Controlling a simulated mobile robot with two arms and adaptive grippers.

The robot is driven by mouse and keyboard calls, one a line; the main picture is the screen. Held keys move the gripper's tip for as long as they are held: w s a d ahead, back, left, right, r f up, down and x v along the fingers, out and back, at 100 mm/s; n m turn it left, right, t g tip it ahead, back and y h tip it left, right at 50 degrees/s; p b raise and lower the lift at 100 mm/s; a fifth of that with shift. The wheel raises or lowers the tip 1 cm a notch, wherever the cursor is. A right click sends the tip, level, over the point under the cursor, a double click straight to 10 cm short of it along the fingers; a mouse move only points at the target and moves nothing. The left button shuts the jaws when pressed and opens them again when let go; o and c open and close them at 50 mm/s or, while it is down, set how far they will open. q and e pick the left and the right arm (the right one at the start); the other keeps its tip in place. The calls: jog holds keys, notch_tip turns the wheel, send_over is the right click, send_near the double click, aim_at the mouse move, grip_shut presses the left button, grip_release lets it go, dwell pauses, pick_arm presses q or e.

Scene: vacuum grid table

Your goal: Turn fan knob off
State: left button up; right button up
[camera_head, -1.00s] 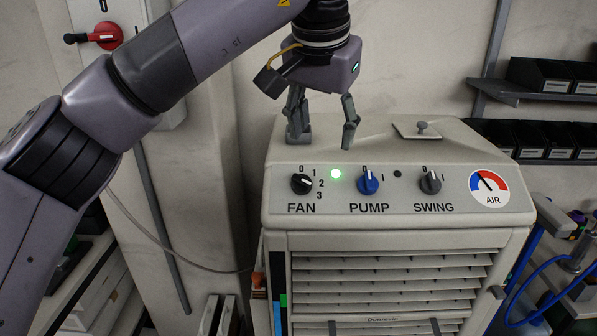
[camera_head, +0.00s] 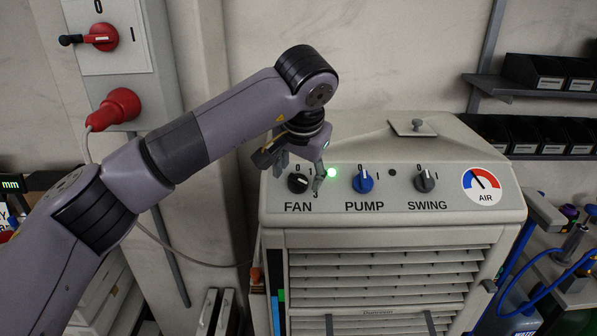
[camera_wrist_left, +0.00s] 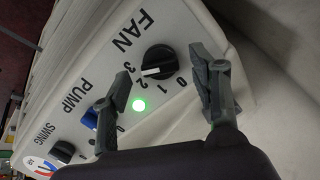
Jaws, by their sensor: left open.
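The black FAN knob (camera_head: 298,184) is at the left of the control panel on the cooler. In the left wrist view, the knob (camera_wrist_left: 158,68) has a white mark turned toward the 2 and 3 side of its dial, away from 0; I cannot tell the exact number. My left gripper (camera_head: 299,172) is open above and around the knob in the head view. In the left wrist view the open fingers (camera_wrist_left: 165,76) stand on either side of the knob, seemingly apart from it. My right gripper is not in view.
The blue PUMP knob (camera_head: 363,182) and dark SWING knob (camera_head: 424,181) sit to the right on the same panel. A green light (camera_head: 331,173) glows next to the right finger. A small lid (camera_head: 415,127) with a knob lies on the cooler top.

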pick_arm(q)
jog(key=shift+x, duration=1.1)
jog(key=shift+c, duration=0.6)
jog(key=c, duration=1)
jog(key=shift+c, duration=0.2)
